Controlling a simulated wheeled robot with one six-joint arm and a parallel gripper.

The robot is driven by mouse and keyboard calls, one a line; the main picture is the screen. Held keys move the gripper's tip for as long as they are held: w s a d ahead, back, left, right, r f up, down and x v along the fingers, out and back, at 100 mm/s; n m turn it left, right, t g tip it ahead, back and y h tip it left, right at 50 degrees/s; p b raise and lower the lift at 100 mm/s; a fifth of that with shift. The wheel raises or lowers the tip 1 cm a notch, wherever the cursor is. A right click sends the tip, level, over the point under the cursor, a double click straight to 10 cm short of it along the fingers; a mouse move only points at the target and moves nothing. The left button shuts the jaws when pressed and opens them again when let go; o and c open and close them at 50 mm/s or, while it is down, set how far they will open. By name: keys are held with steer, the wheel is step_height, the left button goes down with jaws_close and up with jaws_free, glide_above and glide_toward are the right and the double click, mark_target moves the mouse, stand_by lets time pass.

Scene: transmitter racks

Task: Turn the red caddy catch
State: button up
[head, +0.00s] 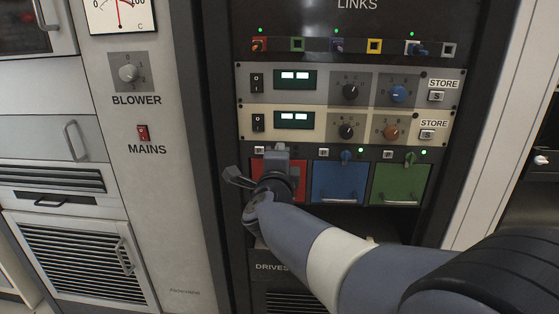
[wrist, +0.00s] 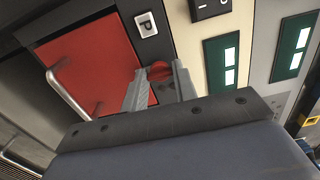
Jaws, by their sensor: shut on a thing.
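The red caddy (head: 262,168) is at the left of a row of three caddies in the head view, partly hidden by my arm. Its red face (wrist: 88,62) and wire handle (wrist: 68,92) show in the wrist view. The red catch (wrist: 160,72) sits at the edge of the red face, between my fingertips. My gripper (wrist: 158,84) is shut on the red catch. In the head view my gripper (head: 277,155) is at the top of the red caddy and hides the catch.
A blue caddy (head: 338,184) and a green caddy (head: 402,184), each with its own catch, stand to the right. Above are two panels with knobs (head: 350,92) and lit displays. A MAINS switch (head: 143,132) is on the left cabinet.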

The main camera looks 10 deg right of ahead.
steer(key=shift+c, duration=0.2)
steer(key=o, duration=1)
steer(key=shift+s, duration=0.1)
steer(key=p+v, duration=0.3)
steer(key=v, duration=0.7)
steer(key=shift+s, duration=0.3)
steer(key=b+x, duration=0.2)
steer(key=x, duration=0.9)
steer(key=shift+b, duration=0.4)
